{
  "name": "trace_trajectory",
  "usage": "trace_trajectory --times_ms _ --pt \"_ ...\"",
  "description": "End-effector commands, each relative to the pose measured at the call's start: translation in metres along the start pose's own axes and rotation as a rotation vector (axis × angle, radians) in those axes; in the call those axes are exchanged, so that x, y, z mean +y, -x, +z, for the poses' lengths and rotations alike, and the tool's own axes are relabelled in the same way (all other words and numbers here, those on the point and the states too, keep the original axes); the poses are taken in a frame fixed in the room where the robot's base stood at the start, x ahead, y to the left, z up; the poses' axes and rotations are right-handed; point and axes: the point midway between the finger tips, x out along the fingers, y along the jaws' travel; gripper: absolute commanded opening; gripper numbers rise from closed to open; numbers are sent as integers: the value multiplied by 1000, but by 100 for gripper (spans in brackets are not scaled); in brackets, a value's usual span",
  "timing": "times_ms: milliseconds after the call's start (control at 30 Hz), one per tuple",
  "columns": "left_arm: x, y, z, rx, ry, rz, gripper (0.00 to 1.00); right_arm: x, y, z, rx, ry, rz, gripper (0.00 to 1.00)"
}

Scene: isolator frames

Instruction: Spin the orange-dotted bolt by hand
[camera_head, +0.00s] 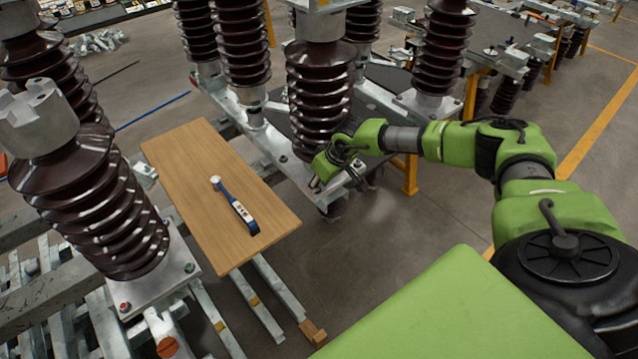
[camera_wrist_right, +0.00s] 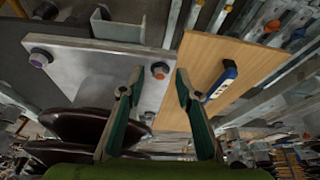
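The orange-dotted bolt (camera_wrist_right: 160,70) shows in the right wrist view, near the right edge of a grey metal base plate (camera_wrist_right: 95,68). My right gripper (camera_wrist_right: 158,76) is open, with one green finger on each side of the bolt in the picture. I see a gap between the bolt and each fingertip; how far apart they are in depth is unclear. In the head view my right gripper (camera_head: 318,184) is at the corner of the base of a brown ribbed insulator (camera_head: 318,95), and the bolt is too small to make out there. My left gripper is not in view.
A wooden board (camera_head: 180,150) lies left of my right gripper, with a blue-handled wrench (camera_head: 238,208) on it. A bolt with a purple dot (camera_wrist_right: 40,58) sits on the same plate. Another insulator (camera_head: 95,205) stands at left. Grey floor is free below my right forearm.

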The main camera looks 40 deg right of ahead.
Motion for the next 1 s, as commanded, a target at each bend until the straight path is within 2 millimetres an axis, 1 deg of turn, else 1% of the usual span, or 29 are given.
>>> trace_trajectory --times_ms 33,67,100,367,567,767,1000 --pt "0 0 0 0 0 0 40 0 0 0 0 0 0 18" --pt "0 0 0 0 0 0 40 0 0 0 0 0 0 11" --pt "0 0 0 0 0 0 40 0 0 0 0 0 0 0" --pt "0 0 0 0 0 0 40 0 0 0 -1 -5 2 0" --pt "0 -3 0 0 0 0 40 -1 0 0 -1 -50 20 0" --pt "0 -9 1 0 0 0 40 -3 -1 0 0 -161 66 0" --pt "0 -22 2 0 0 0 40 -5 -3 0 1 -361 151 0"
